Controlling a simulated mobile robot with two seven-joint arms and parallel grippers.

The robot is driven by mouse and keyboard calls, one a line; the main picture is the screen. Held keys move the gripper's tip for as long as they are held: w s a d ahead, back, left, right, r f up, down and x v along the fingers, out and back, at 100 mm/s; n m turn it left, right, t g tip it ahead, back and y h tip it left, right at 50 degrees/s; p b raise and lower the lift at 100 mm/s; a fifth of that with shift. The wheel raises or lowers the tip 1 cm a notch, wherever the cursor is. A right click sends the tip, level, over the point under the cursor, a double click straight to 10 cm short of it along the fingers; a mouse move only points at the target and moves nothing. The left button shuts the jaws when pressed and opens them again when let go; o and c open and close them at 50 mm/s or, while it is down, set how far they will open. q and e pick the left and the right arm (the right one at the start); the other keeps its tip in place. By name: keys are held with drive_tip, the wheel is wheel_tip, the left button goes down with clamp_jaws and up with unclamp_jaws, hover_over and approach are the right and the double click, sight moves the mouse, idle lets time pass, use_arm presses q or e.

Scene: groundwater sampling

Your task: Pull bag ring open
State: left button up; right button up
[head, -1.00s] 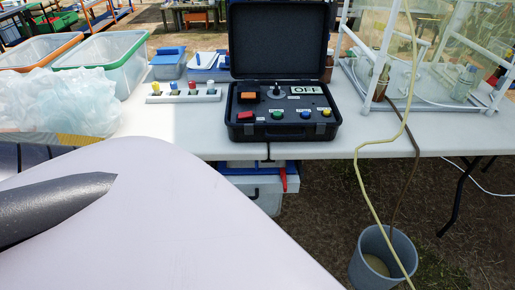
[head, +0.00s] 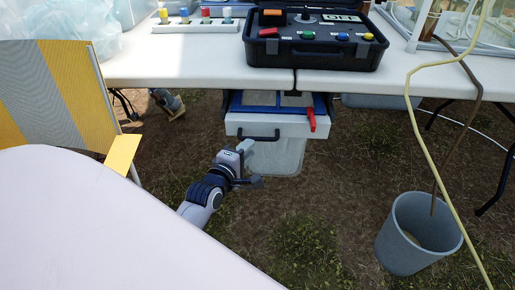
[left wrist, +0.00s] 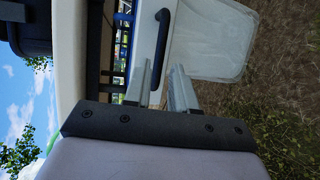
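The bag ring appears as a white-fronted frame (head: 290,124) with a blue rim under the table's front edge, with a black handle (head: 258,137) on its front. A pale translucent bag (head: 275,157) hangs below it. A red lever or clip (head: 311,119) sits at its right. My left gripper (head: 252,166) is just in front of and below the handle. My right gripper is not in view.
The white table (head: 180,66) carries an open black control case (head: 314,42) and a rack of coloured caps (head: 196,22). A yellow-striped chair (head: 62,95) stands left. A grey bucket (head: 418,232) with a hose stands right. The ground below the ring is clear.

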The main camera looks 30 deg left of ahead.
sight(257, 139)
use_arm(q)
drive_tip(key=shift+b+x, duration=1.25)
drive_tip(key=shift+x, duration=2.3)
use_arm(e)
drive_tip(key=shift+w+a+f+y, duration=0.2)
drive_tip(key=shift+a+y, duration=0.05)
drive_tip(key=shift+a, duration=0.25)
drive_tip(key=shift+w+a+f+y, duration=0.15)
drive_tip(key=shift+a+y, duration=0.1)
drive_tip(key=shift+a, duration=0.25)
use_arm(q)
drive_tip(key=shift+a, duration=0.1)
drive_tip(key=shift+c, duration=0.3)
clamp_jaws()
